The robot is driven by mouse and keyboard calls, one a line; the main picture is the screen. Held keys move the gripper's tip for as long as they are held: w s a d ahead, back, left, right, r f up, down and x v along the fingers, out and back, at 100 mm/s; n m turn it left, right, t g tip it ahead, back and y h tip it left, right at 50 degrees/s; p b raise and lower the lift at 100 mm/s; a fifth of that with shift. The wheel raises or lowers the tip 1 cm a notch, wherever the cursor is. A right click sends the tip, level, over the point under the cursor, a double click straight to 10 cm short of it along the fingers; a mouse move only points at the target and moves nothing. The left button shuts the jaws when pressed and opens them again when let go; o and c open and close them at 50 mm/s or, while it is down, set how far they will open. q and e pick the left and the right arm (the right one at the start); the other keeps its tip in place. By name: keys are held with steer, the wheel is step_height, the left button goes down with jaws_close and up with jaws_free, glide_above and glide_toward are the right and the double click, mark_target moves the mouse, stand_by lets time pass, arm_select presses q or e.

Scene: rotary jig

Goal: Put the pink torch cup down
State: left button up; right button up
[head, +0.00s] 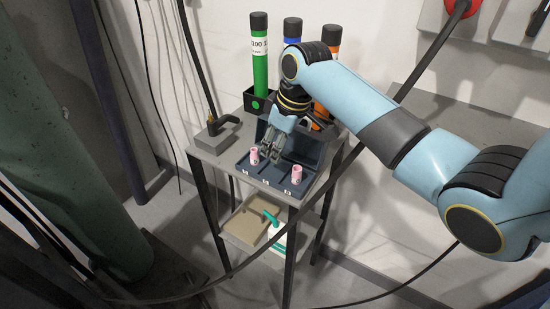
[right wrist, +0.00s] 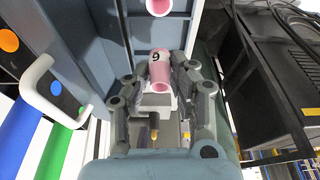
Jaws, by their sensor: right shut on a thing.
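My right gripper (head: 264,155) is over the left part of an open dark blue case (head: 272,184) on a small grey table. It is shut on a pink torch cup (head: 254,155), a small tapered tube. In the right wrist view the held cup (right wrist: 160,72) sits between the fingers (right wrist: 160,84) and carries a dark digit, 6 or 9. A second pink cup (head: 297,173) stands in the case at the right, and a pink cup also shows at the top of the right wrist view (right wrist: 158,6). I cannot tell whether the held cup touches the case floor. My left gripper is not in view.
Behind the case stand green (head: 259,60), blue (head: 292,30) and orange (head: 333,45) tubes with black caps. A torch with a black handle (head: 221,124) rests on a grey block at the table's left. A cable crosses in front of the table.

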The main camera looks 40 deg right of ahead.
mark_target(275, 171)
steer(key=x, duration=0.3)
steer(key=shift+s+d+f, duration=0.1)
steer(key=shift+s+f, duration=0.1)
steer(key=shift+f, duration=0.45)
steer(key=o, duration=0.8)
steer(key=shift+f, duration=0.15)
steer(key=shift+o, duration=0.2)
steer(key=v, duration=1.2)
steer(key=shift+d, duration=0.1)
